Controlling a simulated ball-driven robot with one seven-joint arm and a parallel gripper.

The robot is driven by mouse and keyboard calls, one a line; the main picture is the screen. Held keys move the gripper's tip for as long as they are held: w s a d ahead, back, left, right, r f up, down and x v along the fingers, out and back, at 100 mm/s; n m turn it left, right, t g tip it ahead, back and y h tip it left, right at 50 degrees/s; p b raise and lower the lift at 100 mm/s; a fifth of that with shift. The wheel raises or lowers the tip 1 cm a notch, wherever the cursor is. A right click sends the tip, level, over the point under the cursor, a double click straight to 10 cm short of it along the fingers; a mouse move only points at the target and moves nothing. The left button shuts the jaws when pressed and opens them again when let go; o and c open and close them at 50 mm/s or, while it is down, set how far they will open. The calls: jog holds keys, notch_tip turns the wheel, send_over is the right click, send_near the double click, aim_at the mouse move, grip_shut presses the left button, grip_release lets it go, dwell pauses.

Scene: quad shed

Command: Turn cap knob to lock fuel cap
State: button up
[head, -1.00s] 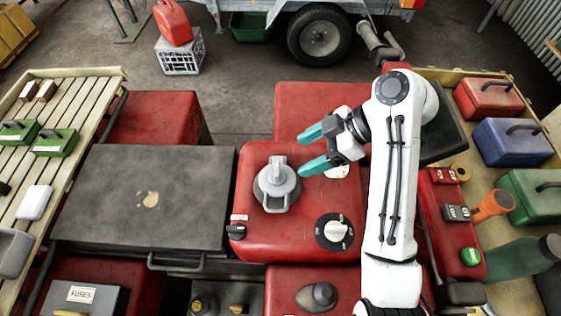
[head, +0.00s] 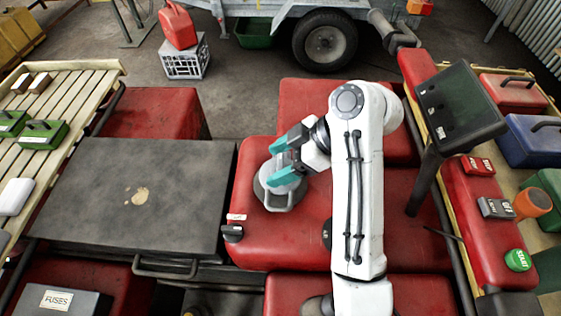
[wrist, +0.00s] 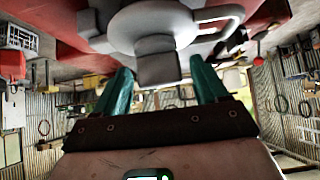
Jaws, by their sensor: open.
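The grey round fuel cap (head: 281,201) sits on the red tank (head: 265,245) in the head view, partly hidden by my gripper. A loop handle shows on its near side. In the wrist view the cap (wrist: 150,20) is upper middle, and its blocky grey knob (wrist: 157,68) points toward me. My gripper (head: 283,161) has teal fingers and is open at the cap. In the wrist view its fingers (wrist: 160,85) stand on either side of the knob, with gaps visible. I cannot tell whether either finger touches it.
A black switch (head: 232,232) is on the tank's left front edge. A dark grey lid (head: 140,195) lies left of the tank. A dark screen (head: 455,105) on a post and a red panel with a green button (head: 518,260) stand to the right. My arm hides much of the tank.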

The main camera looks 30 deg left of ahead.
jog(key=c, duration=1)
jog(key=shift+o, duration=0.2)
jog(key=shift+r+m+t+p, duration=0.1)
jog(key=shift+m+t+p, duration=0.2)
jog(key=shift+m+p, duration=0.1)
jog(key=m+t+y+p, duration=0.1)
jog(key=m+t+p, duration=0.1)
jog(key=m+t, duration=0.1)
jog(key=shift+r+m+p, duration=0.1)
jog(key=shift+m+p, duration=0.25)
jog(key=shift+m, duration=0.15)
jog(key=m+t+p, duration=0.3)
jog(key=m+t, duration=0.1)
jog(key=m, duration=0.1)
jog(key=shift+h, duration=0.4)
jog(key=m+t+h+p, duration=0.2)
jog(key=m+t, duration=0.1)
jog(key=m, duration=0.1)
jog(key=shift+m, duration=0.3)
jog(key=shift+m+t+h, duration=0.7)
jog(key=shift+m+h, duration=0.4)
jog(key=shift+m, duration=0.6)
jog(key=shift+f, duration=0.2)
